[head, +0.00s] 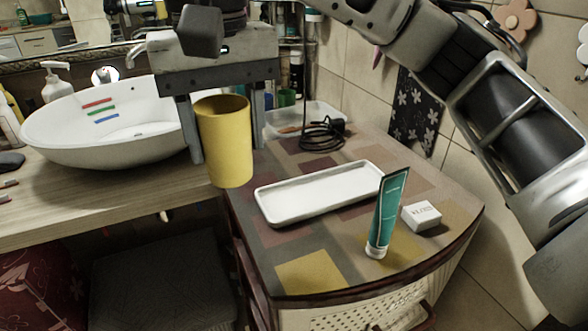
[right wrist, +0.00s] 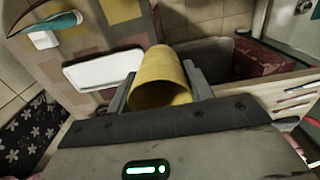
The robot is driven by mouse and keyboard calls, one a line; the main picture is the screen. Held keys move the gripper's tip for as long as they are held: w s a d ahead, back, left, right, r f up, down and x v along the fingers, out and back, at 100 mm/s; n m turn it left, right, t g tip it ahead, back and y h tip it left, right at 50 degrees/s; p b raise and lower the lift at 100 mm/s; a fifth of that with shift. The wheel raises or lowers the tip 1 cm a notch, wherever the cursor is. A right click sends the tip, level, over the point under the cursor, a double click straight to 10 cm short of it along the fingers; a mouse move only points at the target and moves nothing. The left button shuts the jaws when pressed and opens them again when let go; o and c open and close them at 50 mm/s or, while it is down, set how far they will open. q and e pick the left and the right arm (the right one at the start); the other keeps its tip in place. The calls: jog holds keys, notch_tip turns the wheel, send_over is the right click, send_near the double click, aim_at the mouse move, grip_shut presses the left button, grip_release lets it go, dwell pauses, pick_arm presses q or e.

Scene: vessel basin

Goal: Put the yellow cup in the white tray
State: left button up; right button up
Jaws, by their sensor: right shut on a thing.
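The yellow cup (head: 225,145) is held upright in the air by my right gripper (head: 228,130), with one finger on each side of it. In the head view it shows to the left of the white tray, near the gap between the counter and the cabinet. The cup also shows between the fingers in the right wrist view (right wrist: 160,82). The white tray (head: 318,193) lies empty on the cabinet top; it also shows in the right wrist view (right wrist: 103,70). My left gripper does not show.
A teal tube (head: 388,212) stands on the cabinet just right of the tray, with a small white box (head: 421,216) beside it. A clear bin (head: 300,118) and a coiled black cable (head: 323,133) are behind the tray. A white basin (head: 105,125) sits on the wooden counter (head: 90,195).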

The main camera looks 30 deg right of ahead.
jog(key=w+d+f, duration=0.1)
jog(key=d+f, duration=0.2)
jog(key=w+d+f, duration=0.2)
jog(key=d+f, duration=0.1)
jog(key=f, duration=0.1)
jog(key=w+d+f+p, duration=0.1)
jog(key=d+f, duration=0.2)
jog(key=f, duration=0.1)
jog(key=shift+w+d, duration=0.35)
jog(key=shift+d, duration=0.05)
jog(key=shift+f, duration=0.35)
jog(key=shift+f, duration=0.2)
jog(key=o, duration=1)
jog(key=shift+c, duration=0.2)
jog(key=shift+r, duration=0.1)
